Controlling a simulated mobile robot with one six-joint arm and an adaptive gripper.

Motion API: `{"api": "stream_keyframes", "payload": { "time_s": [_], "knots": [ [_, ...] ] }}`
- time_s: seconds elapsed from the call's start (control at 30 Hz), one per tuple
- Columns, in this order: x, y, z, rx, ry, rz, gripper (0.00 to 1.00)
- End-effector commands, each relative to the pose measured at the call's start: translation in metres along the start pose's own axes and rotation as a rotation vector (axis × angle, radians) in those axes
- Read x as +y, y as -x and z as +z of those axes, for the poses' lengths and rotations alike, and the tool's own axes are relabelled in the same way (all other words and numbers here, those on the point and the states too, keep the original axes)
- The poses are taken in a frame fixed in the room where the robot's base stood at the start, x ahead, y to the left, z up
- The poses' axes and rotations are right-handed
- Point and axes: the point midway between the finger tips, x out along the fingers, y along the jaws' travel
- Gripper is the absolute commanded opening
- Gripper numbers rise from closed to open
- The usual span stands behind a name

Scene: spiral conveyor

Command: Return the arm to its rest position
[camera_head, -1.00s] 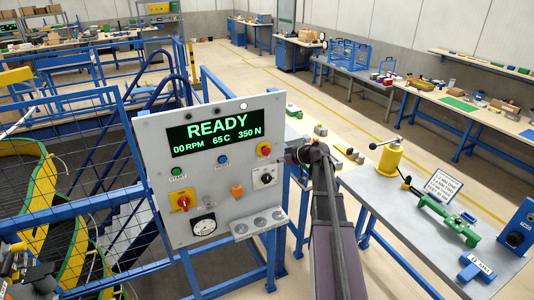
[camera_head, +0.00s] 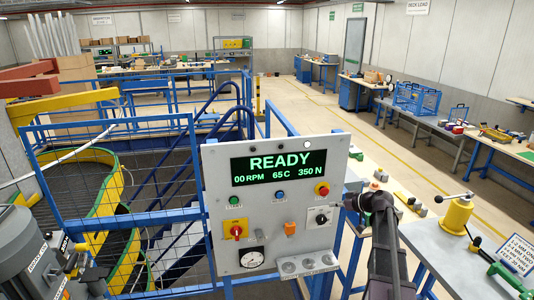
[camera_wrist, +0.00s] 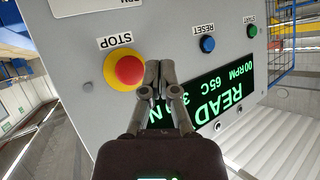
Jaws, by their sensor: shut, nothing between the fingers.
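My arm rises from the bottom right of the head view, and my gripper (camera_head: 346,204) is at the right edge of the grey control panel (camera_head: 214,164). In the wrist view my gripper (camera_wrist: 159,66) is shut and empty, its fingertips together in front of the panel face. They appear beside the red stop button (camera_wrist: 124,69) and overlap the lit display (camera_wrist: 215,95). I cannot tell whether the tips touch the panel. The display reads READY, 00 RPM, 65 C, 350 N.
A blue reset button (camera_wrist: 208,44) and a green start button (camera_wrist: 251,31) are on the panel. A workbench (camera_head: 432,250) with a yellow press (camera_head: 457,215) stands right of my arm. Blue mesh railing (camera_head: 120,170) and the spiral conveyor (camera_head: 95,158) are at left.

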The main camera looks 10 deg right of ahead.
Motion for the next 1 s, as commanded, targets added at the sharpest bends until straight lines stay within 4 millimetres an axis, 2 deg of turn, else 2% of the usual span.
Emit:
{"api": "stream_keyframes", "payload": {
  "time_s": [0.17, 0.37, 0.53, 0.7, 1.0],
  "knots": [
    [-0.015, -0.010, 0.010, -0.038, -0.017, -0.013, 0.00],
    [-0.059, -0.037, 0.043, -0.172, -0.080, -0.036, 0.00],
    [-0.112, -0.062, 0.086, -0.347, -0.157, -0.032, 0.00],
    [-0.161, -0.077, 0.132, -0.529, -0.235, 0.015, 0.00],
    [-0.234, -0.080, 0.207, -0.806, -0.341, 0.203, 0.00]
  ]
}}
